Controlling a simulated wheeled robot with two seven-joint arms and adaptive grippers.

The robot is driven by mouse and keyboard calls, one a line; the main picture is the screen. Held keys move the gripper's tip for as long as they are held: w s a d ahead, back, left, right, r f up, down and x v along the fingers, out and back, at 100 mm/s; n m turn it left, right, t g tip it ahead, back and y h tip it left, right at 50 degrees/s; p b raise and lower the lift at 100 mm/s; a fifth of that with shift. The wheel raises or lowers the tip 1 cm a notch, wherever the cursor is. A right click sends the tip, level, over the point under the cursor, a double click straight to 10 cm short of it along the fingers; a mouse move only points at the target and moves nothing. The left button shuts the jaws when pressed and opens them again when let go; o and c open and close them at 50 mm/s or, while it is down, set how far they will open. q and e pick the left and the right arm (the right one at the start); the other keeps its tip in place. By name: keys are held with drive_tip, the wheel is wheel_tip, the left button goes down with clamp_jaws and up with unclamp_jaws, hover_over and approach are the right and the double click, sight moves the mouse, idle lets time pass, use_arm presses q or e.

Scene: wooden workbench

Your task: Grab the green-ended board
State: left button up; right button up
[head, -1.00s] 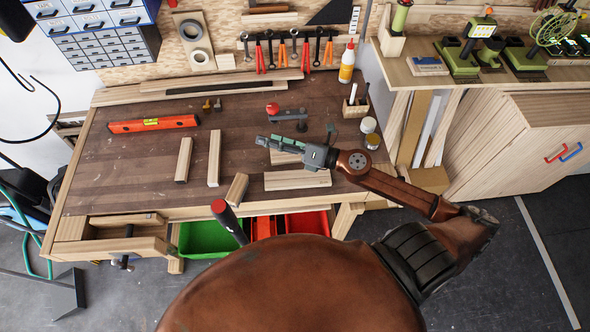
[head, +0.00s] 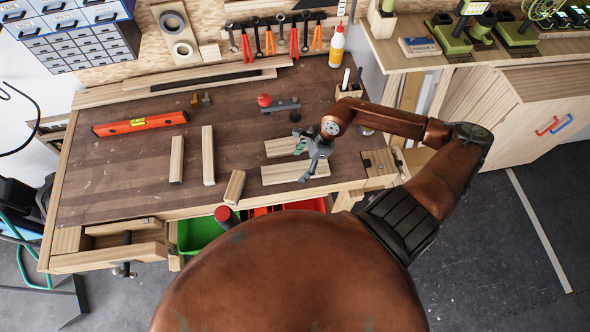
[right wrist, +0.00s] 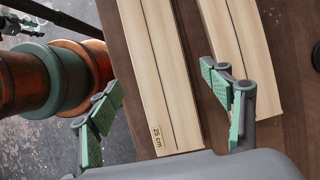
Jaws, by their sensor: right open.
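My right gripper (head: 307,155) is open over the right front of the bench, with green pads on its fingers. A pale board (head: 296,172) lies flat below it near the front edge. In the right wrist view this board (right wrist: 160,75), marked "25 cm", runs between the open fingers (right wrist: 165,108); contact cannot be told. A second pale board (head: 284,146) lies just behind it and shows beside the right finger in the wrist view (right wrist: 238,45). No green end shows on any board; the gripper hides part of the near boards. My left gripper is out of view.
More boards stand apart to the left: one (head: 177,159), another (head: 208,155) and a short one (head: 235,186). A red level (head: 140,123) lies farther left. A glue bottle (head: 337,47) and a red-knobbed tool (head: 280,105) are behind.

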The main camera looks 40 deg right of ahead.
sight(295, 171)
drive_tip(key=shift+x, duration=1.2)
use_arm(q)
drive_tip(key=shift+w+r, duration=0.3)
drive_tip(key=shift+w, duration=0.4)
use_arm(e)
drive_tip(key=shift+w+a+f, duration=0.15)
drive_tip(key=shift+f, duration=0.1)
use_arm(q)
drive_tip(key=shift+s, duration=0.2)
use_arm(e)
drive_tip(key=c, duration=1.3)
drive_tip(key=shift+r, duration=0.1)
drive_tip(key=shift+c, duration=0.2)
